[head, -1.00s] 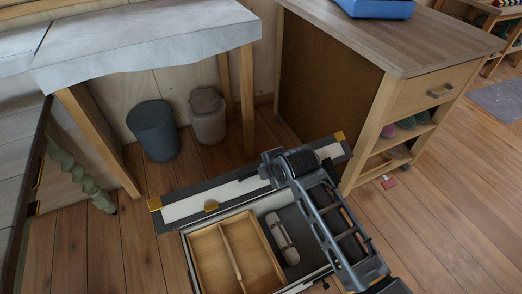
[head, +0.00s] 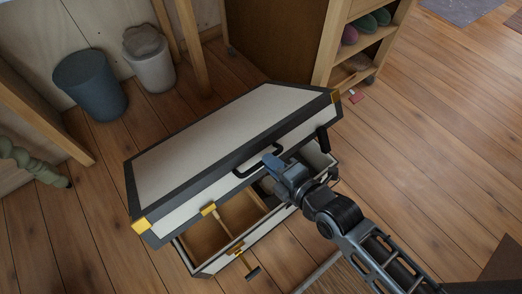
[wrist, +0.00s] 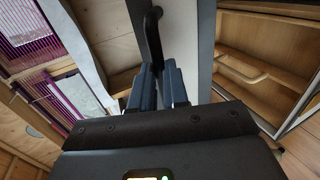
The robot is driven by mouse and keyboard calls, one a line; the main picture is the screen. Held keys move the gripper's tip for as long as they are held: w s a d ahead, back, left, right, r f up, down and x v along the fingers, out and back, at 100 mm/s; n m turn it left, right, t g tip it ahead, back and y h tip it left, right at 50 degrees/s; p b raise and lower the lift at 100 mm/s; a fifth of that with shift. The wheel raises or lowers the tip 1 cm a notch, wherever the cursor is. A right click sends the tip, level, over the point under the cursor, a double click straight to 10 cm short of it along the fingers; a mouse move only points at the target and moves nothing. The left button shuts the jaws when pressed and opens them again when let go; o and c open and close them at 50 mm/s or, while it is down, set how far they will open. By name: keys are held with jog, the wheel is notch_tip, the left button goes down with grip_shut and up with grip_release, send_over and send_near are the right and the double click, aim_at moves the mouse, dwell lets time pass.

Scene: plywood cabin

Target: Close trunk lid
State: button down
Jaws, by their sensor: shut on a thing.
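The trunk's lid (head: 215,140) is cream with dark edging and brass corners. It is tilted partway down over the trunk box (head: 225,262), leaving a gap at the front. My gripper (head: 275,163) is at the lid's front edge, by its dark handle (head: 250,160). In the wrist view, my gripper (wrist: 160,85) is shut on the dark handle (wrist: 151,35), beside the pale lid face (wrist: 180,40). Inside the box, a wooden tray (head: 240,215) shows through the gap. The rest of the inside is hidden by the lid and my arm.
A blue-grey bin (head: 90,85) and a pale lidded bin (head: 149,60) stand behind the trunk. A wooden shelf unit (head: 345,40) stands at the back right.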

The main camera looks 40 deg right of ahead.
jog(key=s+f+t+b, duration=0.1)
jog(key=s+f+b, duration=0.4)
jog(key=f+b, duration=0.3)
jog(key=s+f+t+b, duration=0.1)
jog(key=s+f+b, duration=0.4)
jog(key=f, duration=1.2)
jog(key=b, duration=0.4)
jog(key=shift+s+a, duration=0.15)
jog(key=shift+s, duration=0.2)
jog(key=shift+f, duration=0.15)
jog(key=c, duration=1.1)
grip_release()
jog(key=shift+s, duration=0.1)
jog(key=p+v, duration=0.1)
jog(key=v, duration=0.2)
jog(key=p+v, duration=0.1)
jog(key=v, duration=0.3)
jog(key=shift+s+r, duration=0.25)
